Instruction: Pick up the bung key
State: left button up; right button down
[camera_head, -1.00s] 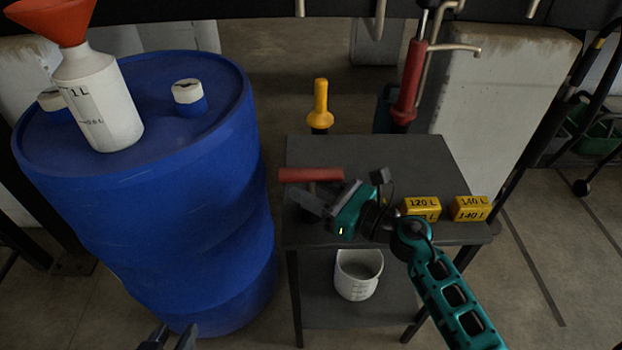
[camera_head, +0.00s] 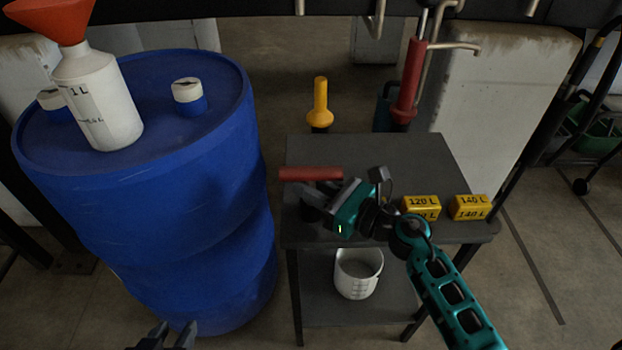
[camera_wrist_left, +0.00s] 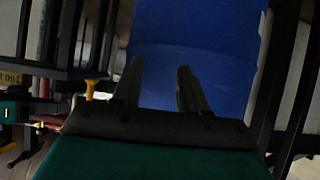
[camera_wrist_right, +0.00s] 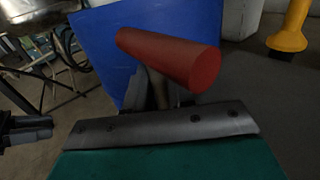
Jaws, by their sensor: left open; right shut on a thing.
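The bung key has a red cylindrical handle (camera_head: 311,174) lying crosswise above the left part of the dark table in the head view. In the right wrist view the red handle (camera_wrist_right: 170,58) is large and close, with a stem below it between my fingers. My right gripper (camera_head: 318,194) is shut on the bung key just under the handle. The key's lower end is hidden by the gripper. My left gripper (camera_head: 168,338) is open and empty in front of the blue drum, low in the head view; its two fingers (camera_wrist_left: 158,88) show apart in the left wrist view.
A blue drum (camera_head: 200,240) stands left of the table (camera_head: 360,155), with a white bottle (camera_head: 97,105) and red funnel on top. Yellow blocks (camera_head: 421,206) marked 120 L and 140 L sit at the table's right. A white beaker (camera_head: 357,275) stands on the lower shelf. A yellow-handled tool (camera_head: 320,103) stands behind.

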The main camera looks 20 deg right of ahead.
jog(key=shift+r, duration=0.15)
notch_tip(320, 180, up, 10)
jog(key=p, duration=0.5)
jog(key=shift+r+p, duration=0.25)
jog(key=shift+p, duration=0.1)
pick_arm(q)
notch_tip(320, 180, up, 6)
jog(key=s+a+p, duration=0.1)
jog(key=a+p, duration=0.2)
jog(key=p, duration=0.1)
jog(key=shift+s+y, duration=0.25)
jog(key=shift+y, duration=0.15)
pick_arm(e)
notch_tip(320, 180, up, 9)
jog(key=shift+r, duration=0.2)
pick_arm(q)
jog(key=shift+p, duration=0.35)
notch_tip(320, 180, up, 5)
jog(key=p, duration=0.5)
jog(key=shift+d+r, duration=0.1)
jog(key=shift+d, duration=0.05)
pick_arm(e)
notch_tip(320, 180, up, 5)
jog(key=shift+f, duration=0.1)
pick_arm(q)
jog(key=shift+s, duration=0.15)
